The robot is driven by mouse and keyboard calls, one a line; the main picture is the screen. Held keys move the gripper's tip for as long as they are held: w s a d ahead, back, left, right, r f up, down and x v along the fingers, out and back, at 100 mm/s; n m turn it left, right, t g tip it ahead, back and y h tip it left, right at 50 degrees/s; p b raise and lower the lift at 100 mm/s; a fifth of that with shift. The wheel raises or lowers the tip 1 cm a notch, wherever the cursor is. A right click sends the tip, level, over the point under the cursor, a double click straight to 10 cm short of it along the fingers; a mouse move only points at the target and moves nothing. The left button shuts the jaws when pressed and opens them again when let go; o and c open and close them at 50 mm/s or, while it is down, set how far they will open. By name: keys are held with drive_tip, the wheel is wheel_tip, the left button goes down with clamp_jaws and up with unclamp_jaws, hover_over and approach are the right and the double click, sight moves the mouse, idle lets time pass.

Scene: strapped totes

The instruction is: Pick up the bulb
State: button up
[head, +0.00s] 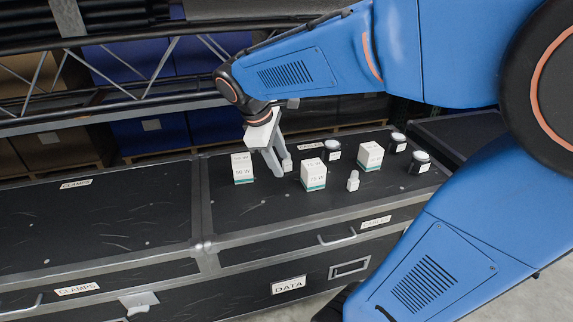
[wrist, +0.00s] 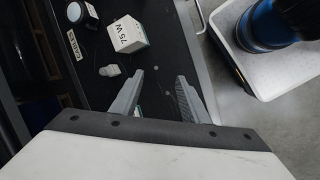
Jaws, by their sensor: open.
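A small pale bulb (head: 287,165) is on the dark case top, just right of my fingertips in the head view. It also shows in the wrist view (wrist: 109,70), left of my left finger and outside the jaws. A second pale bulb-like thing (head: 353,181) stands near the front edge, right of the 75 W box (head: 313,175). My gripper (head: 278,166) points down over the case with its fingers apart. In the wrist view my gripper (wrist: 160,80) has nothing held between its fingers.
A 50 W box (head: 243,168) stands left of my gripper, and another white box (head: 370,156) farther right. Dark jars (head: 332,150), (head: 398,142), (head: 420,162) stand around them. The left case top (head: 95,215) is clear. Shelving is behind.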

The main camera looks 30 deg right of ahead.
drive_tip(key=w+d+n+h, duration=0.1)
drive_tip(key=w+n, duration=0.1)
drive_tip(key=w, duration=0.3)
drive_tip(key=n+g+h, duration=0.2)
drive_tip(key=n+h, duration=0.2)
drive_tip(key=n, duration=0.1)
approach(287, 160)
drive_tip(key=d+f, duration=0.2)
drive_tip(key=w+d+f, duration=0.1)
drive_tip(key=d+f, duration=0.1)
drive_tip(key=shift+w+d, duration=0.1)
drive_tip(key=shift+d, duration=0.1)
drive_tip(key=shift+s+x, duration=0.2)
drive_tip(key=shift+x, duration=1.15)
drive_tip(key=shift+s+x, duration=0.15)
drive_tip(key=shift+x, duration=1.15)
drive_tip(key=shift+a+f, duration=0.1)
drive_tip(key=shift+a, duration=0.05)
drive_tip(key=shift+c, duration=0.6)
clamp_jaws()
